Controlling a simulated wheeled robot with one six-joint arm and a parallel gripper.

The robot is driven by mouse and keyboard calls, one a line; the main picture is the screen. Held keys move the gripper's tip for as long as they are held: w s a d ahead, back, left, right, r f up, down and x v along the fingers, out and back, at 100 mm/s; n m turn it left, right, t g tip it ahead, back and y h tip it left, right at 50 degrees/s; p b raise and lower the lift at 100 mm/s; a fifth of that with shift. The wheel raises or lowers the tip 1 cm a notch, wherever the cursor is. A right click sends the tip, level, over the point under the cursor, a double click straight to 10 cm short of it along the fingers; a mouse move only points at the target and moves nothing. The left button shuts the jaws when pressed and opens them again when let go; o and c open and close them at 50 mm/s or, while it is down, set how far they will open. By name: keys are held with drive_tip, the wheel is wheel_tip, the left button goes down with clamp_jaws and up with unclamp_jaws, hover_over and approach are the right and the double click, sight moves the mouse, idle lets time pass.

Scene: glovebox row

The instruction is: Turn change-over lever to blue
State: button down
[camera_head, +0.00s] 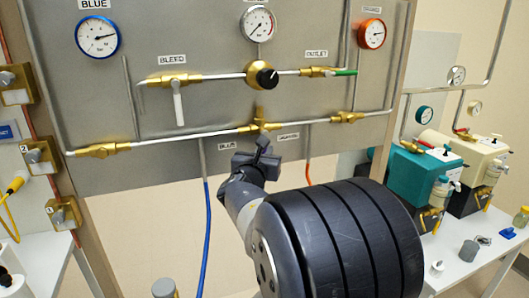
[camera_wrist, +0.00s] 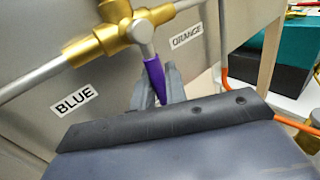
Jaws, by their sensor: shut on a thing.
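The change-over lever has a purple grip (camera_wrist: 153,72) on a silver stem (camera_wrist: 142,32), below a brass valve (camera_wrist: 113,14) in the wrist view. The lever hangs down between the BLUE label (camera_wrist: 73,101) on the left and the ORANGE label (camera_wrist: 186,36) on the right. My gripper (camera_wrist: 160,88) is shut on the purple grip, and its fingers hide the lower end. In the head view my gripper (camera_head: 263,145) is just below the brass change-over valve (camera_head: 260,122) on the lower pipe. The purple grip is hidden there.
The grey panel (camera_head: 200,118) also carries a bleed valve with white handle (camera_head: 178,105), a black regulator knob (camera_head: 267,77) and gauges. A blue hose (camera_head: 207,235) hangs left of my arm; an orange hose (camera_head: 308,170) hangs right. A teal unit (camera_head: 417,176) stands on the right table.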

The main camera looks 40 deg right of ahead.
drive_tip(key=shift+a+r, duration=0.1)
drive_tip(key=a+r+m+y+p, duration=0.1)
drive_tip(key=m+y+p, duration=0.1)
drive_tip(key=p, duration=0.3)
drive_tip(key=a+r+m+g+y+p, duration=0.1)
drive_tip(key=a+m+y+p, duration=0.1)
drive_tip(key=p, duration=0.4)
drive_tip(key=w+a+r+m+y+p, duration=0.1)
drive_tip(key=m+y+p, duration=0.2)
drive_tip(key=p, duration=0.3)
drive_tip(key=shift+w+a+r+m+g+y, duration=0.1)
drive_tip(key=shift+a+m+g+y, duration=0.15)
drive_tip(key=shift+m, duration=0.55)
drive_tip(key=c, duration=1.5)
unclamp_jaws()
drive_tip(key=shift+b, duration=0.35)
